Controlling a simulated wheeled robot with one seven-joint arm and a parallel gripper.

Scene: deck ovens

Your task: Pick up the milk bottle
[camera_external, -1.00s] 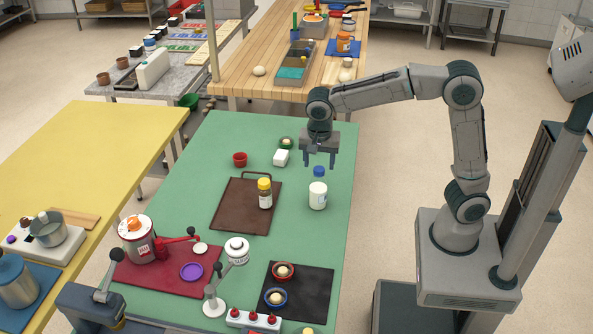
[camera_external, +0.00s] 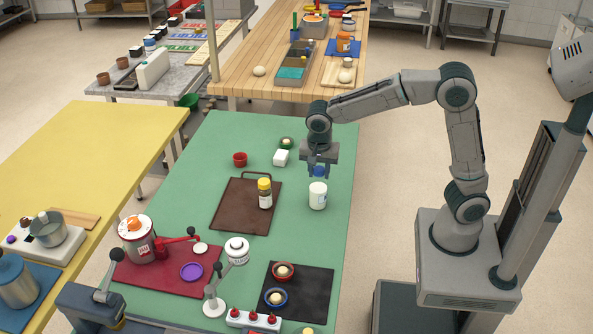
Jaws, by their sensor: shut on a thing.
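The milk bottle (camera_external: 318,196) is white with a blue cap and a printed label. It stands upright on the green table (camera_external: 338,228), near its right edge. My gripper (camera_external: 319,173) points down from above and is shut on the bottle's blue cap. The fingers partly cover the cap. The bottle appears to rest on the table.
A brown tray (camera_external: 232,213) with a yellow-capped jar (camera_external: 265,194) lies to the left of the bottle. A black mat (camera_external: 312,282) with two small bowls lies in front.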

